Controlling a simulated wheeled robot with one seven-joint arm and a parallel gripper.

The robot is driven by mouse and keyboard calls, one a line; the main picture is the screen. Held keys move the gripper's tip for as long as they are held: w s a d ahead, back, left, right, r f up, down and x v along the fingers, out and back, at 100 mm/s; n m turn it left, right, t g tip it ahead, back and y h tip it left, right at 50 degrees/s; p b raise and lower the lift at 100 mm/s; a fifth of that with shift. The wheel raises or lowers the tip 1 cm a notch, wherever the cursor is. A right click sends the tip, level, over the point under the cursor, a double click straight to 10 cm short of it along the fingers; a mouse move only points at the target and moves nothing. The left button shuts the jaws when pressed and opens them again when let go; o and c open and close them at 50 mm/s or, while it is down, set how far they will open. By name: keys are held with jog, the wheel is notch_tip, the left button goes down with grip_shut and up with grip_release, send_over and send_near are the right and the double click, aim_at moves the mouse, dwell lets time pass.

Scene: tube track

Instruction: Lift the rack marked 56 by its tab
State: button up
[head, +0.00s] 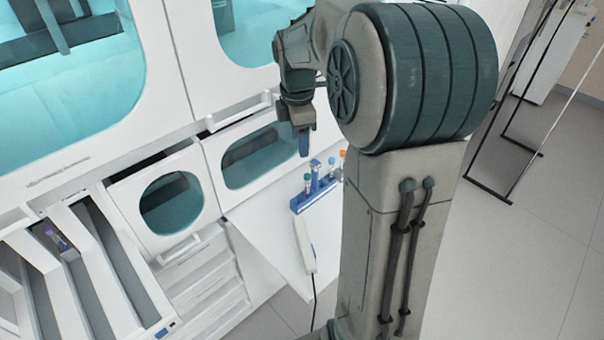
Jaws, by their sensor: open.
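A blue rack (312,196) holding several capped tubes stands on the small white shelf, below my gripper. Its tubes have orange, blue and teal caps. A dark rack (52,236) with a purple-capped tube lies in a lane at the far left. No number can be read on either rack, so I cannot tell which is marked 56, and no tab can be made out. My gripper (303,142) points down above and slightly left of the blue rack, apart from it. It is open and appears empty; its fingers overlap in this view.
A white handheld device (304,245) with a black cable lies along the shelf (262,230). The white machine (165,60) with teal windows stands close behind. White lanes (105,260) fill the lower left. My arm's column hides the shelf's right side. Floor (530,240) is open at right.

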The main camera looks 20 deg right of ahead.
aim_at(315, 162)
jog(key=w+d+f+n, duration=0.2)
jog(key=w+d+n, duration=0.4)
jog(key=shift+g+y, duration=0.3)
jog(key=f, duration=0.8)
jog(key=shift+s+a+f+p, duration=0.1)
jog(key=shift+s+a+p, duration=0.1)
jog(key=shift+p, duration=0.2)
jog(key=shift+s+d+f+p, duration=0.1)
jog(key=shift+d+f+p, duration=0.15)
jog(key=shift+f, duration=1.1)
jog(key=shift+d+f+p, duration=0.15)
jog(key=shift+d+f, duration=0.15)
jog(key=shift+f, duration=1)
grip_shut()
